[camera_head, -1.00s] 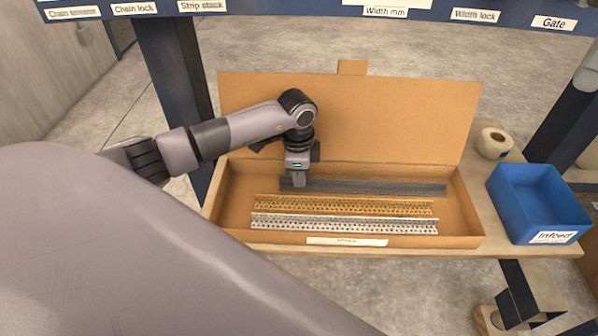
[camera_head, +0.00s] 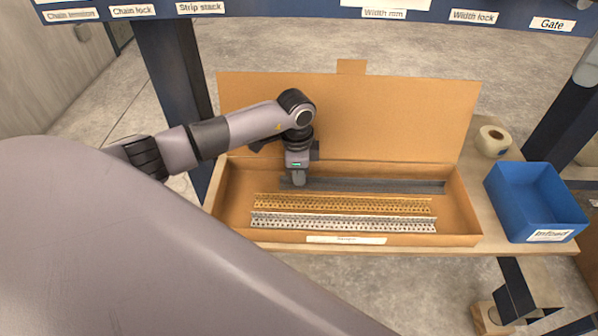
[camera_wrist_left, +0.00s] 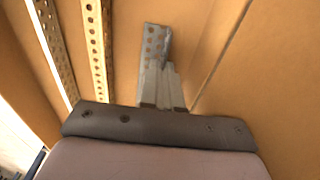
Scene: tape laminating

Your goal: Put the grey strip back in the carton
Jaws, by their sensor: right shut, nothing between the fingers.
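The grey strip (camera_head: 385,186) lies lengthwise inside the open carton (camera_head: 230,205), along its back side. It is a long, dark, perforated profile. My left gripper (camera_head: 298,182) is down in the carton at the strip's left end. In the left wrist view the gripper fingers (camera_wrist_left: 161,88) are close together on the strip's end (camera_wrist_left: 154,42), with the raised edge of the strip between them. Where the fingertips touch the strip is partly hidden. My right gripper is not in view.
A gold strip (camera_head: 345,204) and a silver strip (camera_head: 345,222) lie parallel in front of the grey one. The carton's lid (camera_head: 400,120) stands open behind. A tape roll (camera_head: 493,141) and a blue bin (camera_head: 535,200) are to the right. My arm covers the lower left.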

